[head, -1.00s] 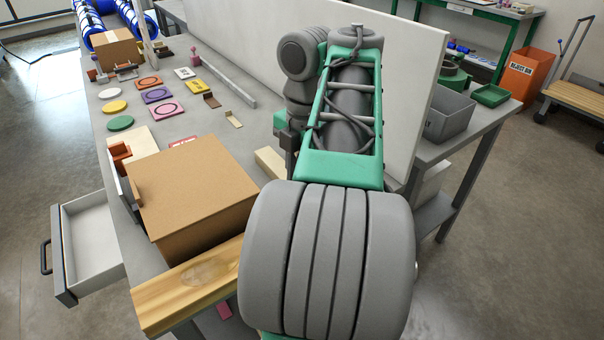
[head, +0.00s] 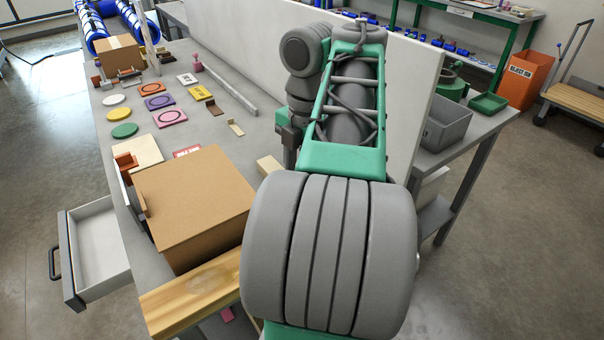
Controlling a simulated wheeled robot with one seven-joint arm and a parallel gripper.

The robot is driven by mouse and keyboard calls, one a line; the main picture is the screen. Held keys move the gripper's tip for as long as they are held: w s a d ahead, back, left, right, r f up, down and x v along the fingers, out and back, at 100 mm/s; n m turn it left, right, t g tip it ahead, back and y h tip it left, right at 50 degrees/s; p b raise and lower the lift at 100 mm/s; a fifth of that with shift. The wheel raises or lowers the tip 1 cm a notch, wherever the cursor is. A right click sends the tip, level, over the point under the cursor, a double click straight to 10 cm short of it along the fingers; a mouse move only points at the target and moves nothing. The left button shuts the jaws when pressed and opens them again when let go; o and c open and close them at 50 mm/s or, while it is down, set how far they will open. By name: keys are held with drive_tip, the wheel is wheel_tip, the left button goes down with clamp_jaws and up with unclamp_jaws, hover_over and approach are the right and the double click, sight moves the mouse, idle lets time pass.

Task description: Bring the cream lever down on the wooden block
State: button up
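A pale wooden block (head: 269,164) lies on the grey table beside the cardboard box, partly covered by my arm. I cannot make out a cream lever; my arm hides much of the table's middle. What appears to be my gripper (head: 288,150) is a dark shape hanging from my wrist, just above and right of the pale block in the picture. Its fingers are too small and hidden to tell if they are open or shut, or whether they touch anything.
A cardboard box (head: 195,200) stands at the near left, behind a wooden plank (head: 195,295). An open drawer (head: 100,250) juts out left. Coloured discs and plates lie farther back. A white panel (head: 260,55) runs behind my arm; a grey bin (head: 447,125) stands right.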

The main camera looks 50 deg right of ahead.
wheel_tip(320, 180, up, 4)
drive_tip(key=shift+d+f+p, duration=0.1)
drive_tip(key=shift+f+p, duration=0.1)
drive_tip(key=shift+p, duration=0.8)
drive_tip(key=shift+f, duration=0.1)
drive_tip(key=shift+c, duration=0.2)
